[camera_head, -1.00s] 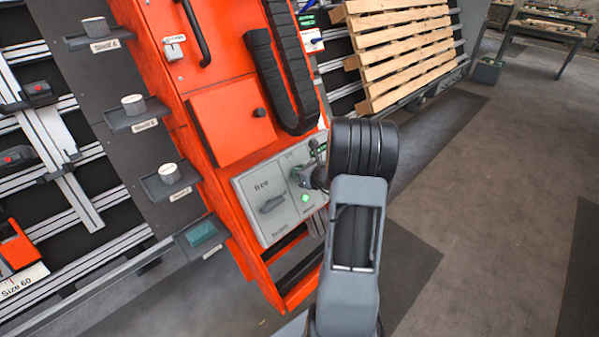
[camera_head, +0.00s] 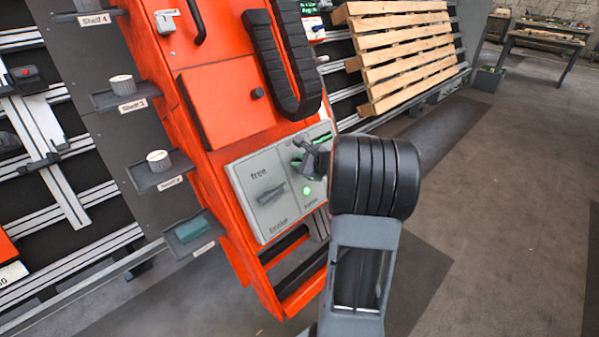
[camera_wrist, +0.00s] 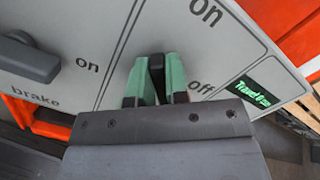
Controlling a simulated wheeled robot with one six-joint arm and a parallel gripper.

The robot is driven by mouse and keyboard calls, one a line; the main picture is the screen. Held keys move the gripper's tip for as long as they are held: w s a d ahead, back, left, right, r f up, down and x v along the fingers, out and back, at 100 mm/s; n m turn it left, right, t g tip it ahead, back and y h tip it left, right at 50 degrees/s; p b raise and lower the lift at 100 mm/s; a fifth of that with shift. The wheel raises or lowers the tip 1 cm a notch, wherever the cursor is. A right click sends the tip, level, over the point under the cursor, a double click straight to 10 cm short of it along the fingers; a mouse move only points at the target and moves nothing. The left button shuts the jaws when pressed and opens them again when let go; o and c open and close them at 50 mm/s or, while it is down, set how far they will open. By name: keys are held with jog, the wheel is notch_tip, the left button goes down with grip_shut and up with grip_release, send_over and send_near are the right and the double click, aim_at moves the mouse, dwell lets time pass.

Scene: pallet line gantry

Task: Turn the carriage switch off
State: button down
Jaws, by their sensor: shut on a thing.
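The carriage switch sits on the right half of a grey control panel (camera_head: 240,178). In the wrist view, its black handle (camera_wrist: 156,68) shows between the green fingertips of my gripper (camera_wrist: 158,82). My gripper is shut on the handle, which looks upright in that view. The word "on" is printed above it and "off" to its right. In the head view, my gripper (camera_head: 311,160) is at the panel's right side, and the switch is mostly hidden behind it. A green lamp (camera_head: 307,191) glows below. I cannot tell which position the switch is in.
A second grey handle (camera_head: 270,194), between "free" and "brake", is on the panel's left half; the wrist view shows it too (camera_wrist: 28,58). A small green-lit display (camera_wrist: 253,92) is near "off". The orange housing (camera_head: 225,110) surrounds the panel. Open floor (camera_head: 500,180) lies right.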

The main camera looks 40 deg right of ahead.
jog(key=n+b, duration=0.3)
jog(key=b, duration=0.1)
jog(key=f+n+b, duration=0.1)
jog(key=n+b, duration=0.1)
jog(key=shift+s+a+n+g, duration=0.1)
jog(key=shift+s+n+g, duration=0.05)
jog(key=shift+n+g, duration=0.15)
jog(key=n+b, duration=0.4)
jog(key=shift+r, duration=0.1)
jog(key=c, duration=1.1)
grip_release()
jog(key=shift+s+r, duration=0.1)
jog(key=shift+p+v, duration=1.9)
jog(key=shift+v, duration=4.95)
jog(key=shift+r, duration=0.15)
